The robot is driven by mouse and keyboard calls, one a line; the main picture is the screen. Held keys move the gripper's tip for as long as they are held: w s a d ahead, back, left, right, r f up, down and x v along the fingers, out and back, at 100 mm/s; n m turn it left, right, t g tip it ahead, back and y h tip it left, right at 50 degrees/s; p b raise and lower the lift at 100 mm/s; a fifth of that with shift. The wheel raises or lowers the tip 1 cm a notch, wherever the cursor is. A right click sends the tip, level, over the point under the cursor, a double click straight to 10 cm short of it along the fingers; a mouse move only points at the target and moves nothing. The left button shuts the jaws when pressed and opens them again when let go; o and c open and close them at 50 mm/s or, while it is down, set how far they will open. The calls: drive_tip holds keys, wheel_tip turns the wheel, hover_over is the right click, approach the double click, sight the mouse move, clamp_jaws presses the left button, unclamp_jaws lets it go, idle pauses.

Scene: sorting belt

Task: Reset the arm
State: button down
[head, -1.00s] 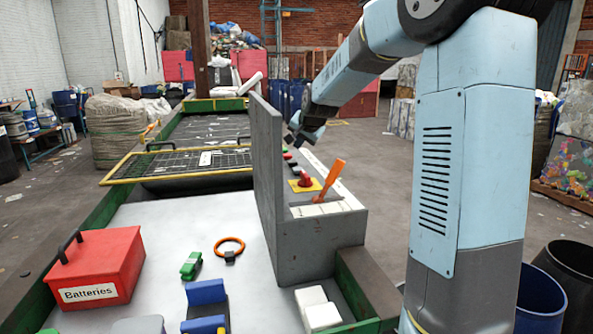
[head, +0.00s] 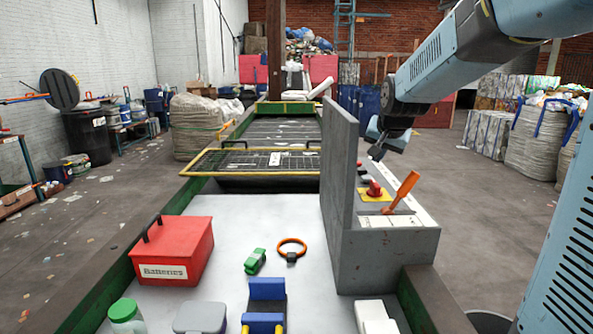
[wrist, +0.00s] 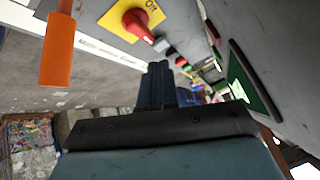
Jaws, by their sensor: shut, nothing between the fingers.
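My arm reaches in from the upper right in the head view. My gripper (head: 378,152) hangs in the air by the grey control housing (head: 345,190), above its row of controls. In the wrist view, my gripper's fingers (wrist: 157,75) are together with nothing between them. The orange lever (head: 402,190) tilts to the right on the housing; it also shows in the wrist view (wrist: 57,50). The red rotary switch (head: 374,189) sits on a yellow plate left of the lever. In the wrist view, the switch (wrist: 138,25) is beside the fingers, apart from them.
A red Batteries box (head: 185,250), a green item (head: 255,261), an orange ring (head: 292,245) and blue clamp-like pieces (head: 266,290) rest on the white sorting surface. A yellow-edged mesh grate (head: 230,162) crosses the belt. The housing's tall grey panel stands left of my gripper. Open floor lies to the right.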

drive_tip(key=s+f+n+g, duration=0.1)
drive_tip(key=s+n, duration=0.1)
drive_tip(key=s, duration=1.3)
drive_tip(key=s+d+f+n+g, duration=0.1)
drive_tip(key=s+f+n, duration=0.1)
drive_tip(key=s, duration=1.3)
drive_tip(key=shift+s+d+n, duration=0.2)
drive_tip(key=shift+s+n, duration=0.2)
drive_tip(key=shift+n, duration=0.1)
